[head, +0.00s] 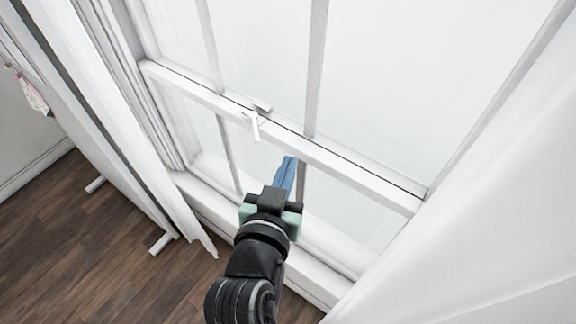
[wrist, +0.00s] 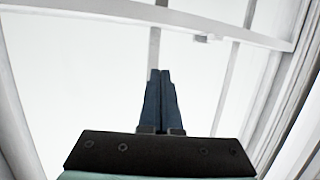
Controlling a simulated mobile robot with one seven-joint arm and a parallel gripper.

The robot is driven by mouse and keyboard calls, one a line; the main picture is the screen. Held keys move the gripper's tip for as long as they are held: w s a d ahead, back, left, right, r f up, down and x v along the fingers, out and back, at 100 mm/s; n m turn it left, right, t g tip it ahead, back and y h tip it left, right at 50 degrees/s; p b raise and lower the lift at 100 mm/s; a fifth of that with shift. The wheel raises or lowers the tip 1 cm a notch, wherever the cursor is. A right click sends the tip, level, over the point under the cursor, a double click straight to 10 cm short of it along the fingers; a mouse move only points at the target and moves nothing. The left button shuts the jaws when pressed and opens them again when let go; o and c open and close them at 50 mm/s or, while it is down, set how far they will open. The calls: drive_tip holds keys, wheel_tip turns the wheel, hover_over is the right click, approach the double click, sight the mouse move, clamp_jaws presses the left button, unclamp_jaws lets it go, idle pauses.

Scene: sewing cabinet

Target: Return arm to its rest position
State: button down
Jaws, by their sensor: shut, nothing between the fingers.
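My gripper (head: 290,162) is in front of the lower part of a white sash window, below its middle rail, in the head view. Its blue fingers point up toward the glass. In the wrist view the fingers (wrist: 160,74) are pressed together with nothing between them. My dark arm rises from the bottom of the head view. I cannot tell whether the fingertips touch the window.
The window's middle rail (head: 340,165) carries a white latch (head: 254,124); the rail also shows in the wrist view (wrist: 110,8). White curtains hang at left (head: 110,130) and right (head: 480,215). The wooden floor (head: 75,240) is open at lower left.

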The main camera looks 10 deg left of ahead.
drive_tip(key=shift+s, duration=0.15)
drive_tip(key=w+d+r+t, duration=0.2)
drive_tip(key=r+t, duration=0.1)
drive_tip(key=r, duration=0.9)
drive_tip(key=w+d+r+t, duration=0.1)
drive_tip(key=w+r+t, duration=0.15)
drive_tip(key=r, duration=0.95)
drive_tip(key=s+d+r+t, duration=0.1)
drive_tip(key=s+r+t, duration=0.2)
drive_tip(key=r, duration=0.7)
drive_tip(key=s+d+r+t, duration=0.2)
drive_tip(key=s+r, duration=0.5)
drive_tip(key=r, duration=0.4)
drive_tip(key=shift+s+d+r+t+y, duration=0.15)
drive_tip(key=shift+d+t+y, duration=0.15)
drive_tip(key=shift+t, duration=0.55)
drive_tip(key=shift+a, duration=0.1)
